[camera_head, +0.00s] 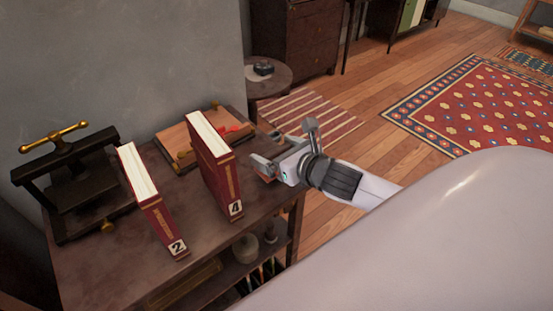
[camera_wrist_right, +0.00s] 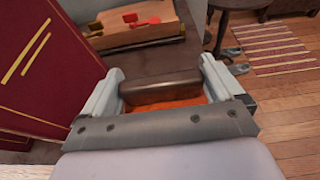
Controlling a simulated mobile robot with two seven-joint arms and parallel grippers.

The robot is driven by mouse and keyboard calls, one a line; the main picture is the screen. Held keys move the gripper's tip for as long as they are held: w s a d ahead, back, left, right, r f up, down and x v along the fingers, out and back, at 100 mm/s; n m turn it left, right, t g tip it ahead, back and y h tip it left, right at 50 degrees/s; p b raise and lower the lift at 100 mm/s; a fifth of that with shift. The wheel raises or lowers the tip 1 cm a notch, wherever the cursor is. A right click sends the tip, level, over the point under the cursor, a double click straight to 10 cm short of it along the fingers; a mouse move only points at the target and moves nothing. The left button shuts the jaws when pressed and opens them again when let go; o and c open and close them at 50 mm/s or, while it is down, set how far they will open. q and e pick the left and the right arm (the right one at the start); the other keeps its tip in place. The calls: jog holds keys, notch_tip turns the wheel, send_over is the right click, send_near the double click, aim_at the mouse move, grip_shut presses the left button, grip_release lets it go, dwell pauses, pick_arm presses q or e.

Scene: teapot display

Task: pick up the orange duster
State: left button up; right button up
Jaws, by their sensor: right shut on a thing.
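The orange duster (camera_wrist_right: 160,90) shows in the right wrist view as a brown block with orange below it. It sits between the two fingers of my right gripper (camera_wrist_right: 162,84), which is shut on it. In the head view my right gripper (camera_head: 284,148) is at the right end of the dark table, beside the red book marked 4. The duster is mostly hidden by the gripper there. I cannot tell whether it touches the table. My left gripper is not in view.
The book marked 4 (camera_head: 217,165) stands close left of the gripper, and the book marked 2 (camera_head: 150,200) is farther left. A wooden board with red pieces (camera_head: 178,143) lies behind. A black press (camera_head: 70,185) stands at the table's left. Open floor lies right.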

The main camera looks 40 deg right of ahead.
aim_at(277, 150)
notch_tip(277, 150, up, 16)
jog(key=p, duration=0.3)
jog(key=o, duration=0.3)
jog(key=shift+c, duration=0.8)
